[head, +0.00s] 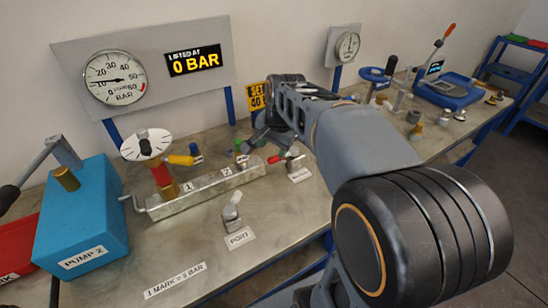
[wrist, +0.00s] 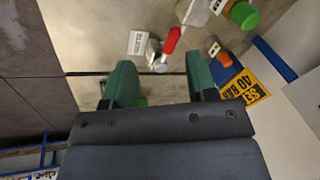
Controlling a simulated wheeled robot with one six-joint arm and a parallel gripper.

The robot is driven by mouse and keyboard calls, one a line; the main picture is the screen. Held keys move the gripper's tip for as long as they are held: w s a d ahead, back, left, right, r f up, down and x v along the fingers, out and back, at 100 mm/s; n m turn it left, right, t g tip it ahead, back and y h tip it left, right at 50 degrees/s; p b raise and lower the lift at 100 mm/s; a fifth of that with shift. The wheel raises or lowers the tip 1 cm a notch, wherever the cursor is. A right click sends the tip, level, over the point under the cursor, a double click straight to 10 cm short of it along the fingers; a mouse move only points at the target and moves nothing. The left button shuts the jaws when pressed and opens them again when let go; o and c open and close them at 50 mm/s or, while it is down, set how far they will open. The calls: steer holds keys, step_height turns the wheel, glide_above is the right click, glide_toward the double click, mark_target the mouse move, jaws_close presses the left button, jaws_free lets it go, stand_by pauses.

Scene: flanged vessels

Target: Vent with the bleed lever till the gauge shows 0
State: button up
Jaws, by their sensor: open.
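The large round gauge (head: 115,78) hangs on the back panel; its needle points left, near the 10 mark. A red-handled lever (head: 277,158), likely the bleed lever, sits at the right end of the metal manifold (head: 208,191). The same red handle (wrist: 173,40) shows in the wrist view ahead of my fingers, with a grey metal end towards me. My gripper (head: 264,136) is above and behind the manifold's right end in the head view. In the wrist view its two green fingers (wrist: 161,70) are apart, with nothing held between them.
A sign reading 0 BAR (head: 193,61) hangs beside the gauge. A yellow SET 40 plate (head: 257,95) is close to my gripper. A blue pump (head: 82,222), a white dial on a red stem (head: 162,172) and a port fitting (head: 232,211) stand on the bench.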

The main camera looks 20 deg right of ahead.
mark_target(275, 157)
steer(key=w+d+m, duration=0.5)
steer(key=w+m, duration=0.1)
steer(key=x, duration=0.9)
steer(key=b+x, duration=0.1)
steer(key=x, duration=0.3)
steer(key=shift+s+a+f, duration=0.15)
steer(key=shift+s+f, duration=0.15)
steer(key=shift+f, duration=0.15)
jaws_close()
